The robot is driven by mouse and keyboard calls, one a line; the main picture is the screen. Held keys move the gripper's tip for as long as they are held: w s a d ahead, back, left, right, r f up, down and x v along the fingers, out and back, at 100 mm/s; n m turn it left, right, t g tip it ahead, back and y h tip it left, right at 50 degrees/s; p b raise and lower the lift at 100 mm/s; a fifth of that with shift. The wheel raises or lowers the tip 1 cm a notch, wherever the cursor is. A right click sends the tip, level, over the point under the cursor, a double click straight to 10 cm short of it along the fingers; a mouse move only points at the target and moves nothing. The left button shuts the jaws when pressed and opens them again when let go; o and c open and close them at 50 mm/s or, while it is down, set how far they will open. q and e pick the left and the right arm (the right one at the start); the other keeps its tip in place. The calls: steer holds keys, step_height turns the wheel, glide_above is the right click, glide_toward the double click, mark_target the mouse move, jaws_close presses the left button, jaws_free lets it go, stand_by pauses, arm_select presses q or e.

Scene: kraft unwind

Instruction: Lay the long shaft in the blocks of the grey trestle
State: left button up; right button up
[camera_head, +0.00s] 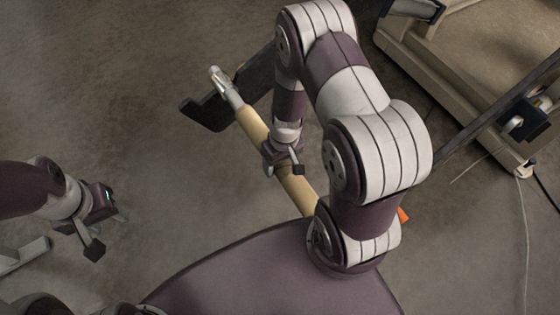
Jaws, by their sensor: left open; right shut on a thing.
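The long shaft (254,125) runs diagonally down the middle, with a tan body and a silver stepped end (228,88) at upper left. Its lower right end is hidden behind my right arm. My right gripper (282,162) is shut around the tan body, which appears held above the floor. My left gripper (107,232) is open and empty at the left, well apart from the shaft. I cannot clearly identify the grey trestle or its blocks; a light grey bar (22,257) at the left edge is too cut off to tell.
A dark flat forked piece (207,114) lies under the shaft's silver end. A beige machine frame (440,75) stands at upper right, with a dark bar (480,110) and thin cables near it. An orange bit (403,215) shows beside my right arm. The upper left floor is clear.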

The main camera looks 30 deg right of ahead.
steer(key=shift+r+p, duration=2.1)
steer(key=shift+r, duration=0.45)
step_height(320, 180, up, 12)
steer(key=p, duration=1)
steer(key=shift+p, duration=0.4)
steer(key=shift+r+p, duration=0.5)
steer(key=shift+r, duration=0.05)
steer(key=shift+c, duration=0.6)
